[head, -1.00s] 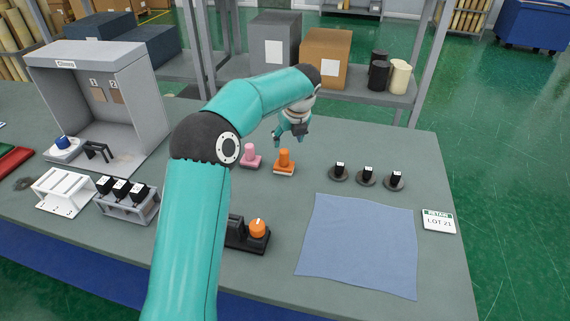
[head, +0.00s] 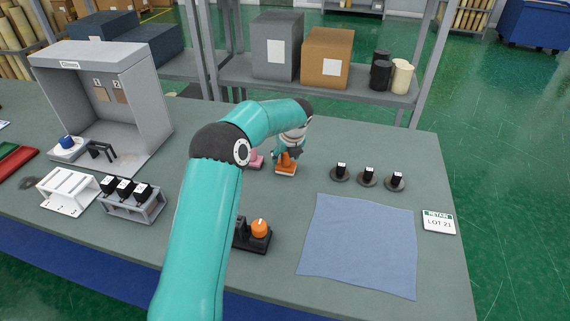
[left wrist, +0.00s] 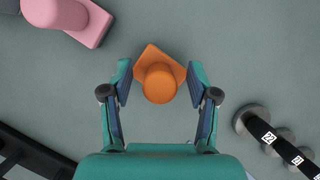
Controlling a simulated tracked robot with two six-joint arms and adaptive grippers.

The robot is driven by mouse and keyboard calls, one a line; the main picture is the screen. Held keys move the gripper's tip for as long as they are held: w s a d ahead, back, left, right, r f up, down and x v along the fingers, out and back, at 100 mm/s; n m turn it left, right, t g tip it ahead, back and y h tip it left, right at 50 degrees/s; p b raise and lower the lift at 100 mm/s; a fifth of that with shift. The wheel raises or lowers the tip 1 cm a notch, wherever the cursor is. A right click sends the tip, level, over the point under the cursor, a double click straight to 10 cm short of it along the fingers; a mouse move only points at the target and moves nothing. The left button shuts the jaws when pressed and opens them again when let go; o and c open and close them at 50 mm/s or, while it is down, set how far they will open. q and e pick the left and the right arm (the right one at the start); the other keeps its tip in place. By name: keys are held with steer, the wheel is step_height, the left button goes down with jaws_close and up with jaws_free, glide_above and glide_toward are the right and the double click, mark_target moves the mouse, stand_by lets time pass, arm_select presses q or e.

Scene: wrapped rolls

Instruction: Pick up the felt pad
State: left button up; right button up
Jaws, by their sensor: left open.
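The felt pad, as I take it, is the orange piece (head: 286,170) with a round knob on a square base, standing upright on the grey-green table. In the left wrist view the orange pad (left wrist: 158,82) lies between the two fingers. My left gripper (head: 289,157) is open just over it, and its fingertips (left wrist: 161,72) stand on either side of the base, with gaps visible. The gripper and forearm partly cover the pad in the head view. A similar pink piece (head: 257,161) stands just left, partly hidden by my arm. My right gripper is out of view.
Several black-topped pieces on round bases (head: 367,177) stand to the right. A blue cloth (head: 360,245) lies at the front right, beside a lot sign (head: 438,221). A black holder with an orange knob (head: 259,229) is in front. A grey booth (head: 150,115) stands left.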

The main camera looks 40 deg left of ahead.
arm_select(q)
steer(key=shift+c, duration=0.4)
jaws_close()
steer(key=shift+r, duration=0.1)
step_height(320, 180, up, 9)
steer(key=shift+r, duration=0.1)
step_height(320, 180, up, 11)
steer(key=p, duration=0.3)
steer(key=shift+f, duration=0.2)
